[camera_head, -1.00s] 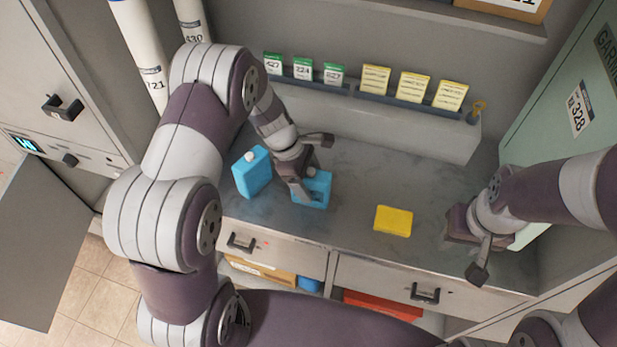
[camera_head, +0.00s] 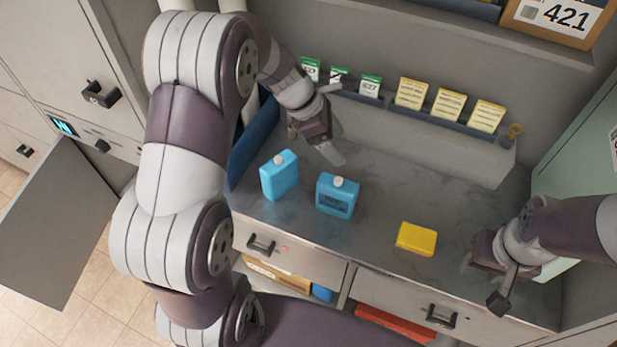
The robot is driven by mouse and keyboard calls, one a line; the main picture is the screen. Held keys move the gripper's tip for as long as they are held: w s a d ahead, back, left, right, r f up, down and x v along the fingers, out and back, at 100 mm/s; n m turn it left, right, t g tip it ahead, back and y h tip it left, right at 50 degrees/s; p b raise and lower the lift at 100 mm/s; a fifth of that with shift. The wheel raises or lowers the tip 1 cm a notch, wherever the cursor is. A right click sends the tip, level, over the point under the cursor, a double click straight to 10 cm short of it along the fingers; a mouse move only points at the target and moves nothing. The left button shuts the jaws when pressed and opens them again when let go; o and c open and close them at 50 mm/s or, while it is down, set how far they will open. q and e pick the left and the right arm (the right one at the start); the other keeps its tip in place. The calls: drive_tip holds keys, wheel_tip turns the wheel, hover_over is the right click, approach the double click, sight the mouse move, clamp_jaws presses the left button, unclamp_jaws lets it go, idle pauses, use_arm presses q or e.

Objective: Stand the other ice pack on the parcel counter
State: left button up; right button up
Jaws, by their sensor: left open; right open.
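Two blue ice packs with white caps stand upright on the grey parcel counter (camera_head: 379,226). The left ice pack (camera_head: 279,177) stands near the counter's left end. My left gripper (camera_head: 335,125) is open and empty, above and behind the two packs, touching neither. My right gripper (camera_head: 482,285) is open and empty at the counter's right end, to the right of the yellow block.
A yellow block (camera_head: 416,239) lies on the counter right of the packs. Green and yellow cards (camera_head: 448,104) stand in a rail along the back ledge. An open locker door (camera_head: 48,222) is at the left.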

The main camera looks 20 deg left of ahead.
use_arm(q)
drive_tip(key=w+r+n+t+y, duration=0.1)
drive_tip(key=w+r+n+t, duration=0.4)
drive_tip(key=n, duration=1.1)
drive_tip(key=s+a+f+n+g+y, duration=0.1)
drive_tip(key=s+f+n+g+y, duration=0.1)
drive_tip(key=s+n, duration=0.9)
drive_tip(key=s+a+f+n+g+y, duration=0.2)
drive_tip(key=s+n, duration=0.9)
drive_tip(key=n, duration=1.1)
wheel_tip(320, 180, down, 2)
drive_tip(key=shift+a+n+g+y, duration=0.2)
drive_tip(key=shift+n+g+y, duration=0.1)
drive_tip(key=shift+g, duration=0.5)
drive_tip(key=shift+w, duration=0.1)
